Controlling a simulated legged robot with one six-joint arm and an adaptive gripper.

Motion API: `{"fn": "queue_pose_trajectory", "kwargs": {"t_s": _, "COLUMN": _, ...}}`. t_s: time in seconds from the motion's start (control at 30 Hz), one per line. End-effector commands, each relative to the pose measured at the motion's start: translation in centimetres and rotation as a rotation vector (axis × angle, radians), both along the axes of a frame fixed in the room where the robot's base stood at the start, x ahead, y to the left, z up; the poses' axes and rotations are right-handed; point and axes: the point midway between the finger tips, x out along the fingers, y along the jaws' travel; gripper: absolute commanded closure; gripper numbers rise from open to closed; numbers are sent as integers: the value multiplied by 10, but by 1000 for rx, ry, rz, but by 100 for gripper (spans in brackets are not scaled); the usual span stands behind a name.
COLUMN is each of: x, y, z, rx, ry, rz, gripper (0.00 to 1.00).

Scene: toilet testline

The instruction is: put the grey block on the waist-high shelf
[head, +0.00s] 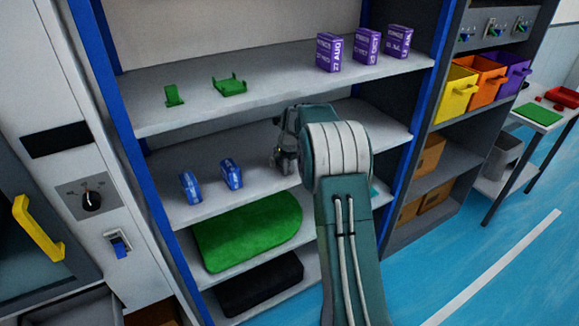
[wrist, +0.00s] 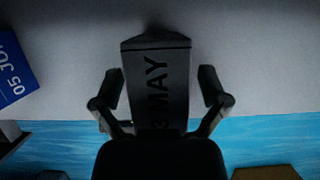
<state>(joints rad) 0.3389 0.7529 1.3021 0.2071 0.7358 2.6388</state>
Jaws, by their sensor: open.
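The grey block (wrist: 157,80), marked "3 MAY", is upright between the two spread fingers of my gripper (wrist: 160,92) in the wrist view. A gap shows on each side of it, and its lower part is hidden by the dark palm. In the head view my gripper (head: 284,158) is over the middle shelf (head: 240,151), and I cannot clearly tell the block from it. My gripper is open. Whether the block's base rests on the shelf is hard to tell.
Blue boxes (head: 231,174) stand left on the middle shelf. The top shelf (head: 270,92) holds green brackets (head: 230,86) and purple boxes (head: 367,46). A green mat (head: 248,231) and black case (head: 260,285) lie below. Blue uprights (head: 408,130) flank the shelves. Coloured bins (head: 456,92) stand right.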

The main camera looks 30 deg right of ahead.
Motion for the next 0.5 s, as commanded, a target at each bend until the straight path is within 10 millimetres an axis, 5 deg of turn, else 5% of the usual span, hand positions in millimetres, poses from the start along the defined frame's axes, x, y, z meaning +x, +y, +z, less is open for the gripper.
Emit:
{"fn": "queue_pose_trajectory", "kwargs": {"t_s": 0.07, "x": -4, "y": -1, "z": 11, "rx": -2, "ry": -4, "rz": -1, "gripper": 6}}
{"fn": "queue_pose_trajectory", "kwargs": {"t_s": 0.5, "x": -73, "y": -3, "z": 9, "rx": 0, "ry": -1, "rz": -2, "gripper": 6}}
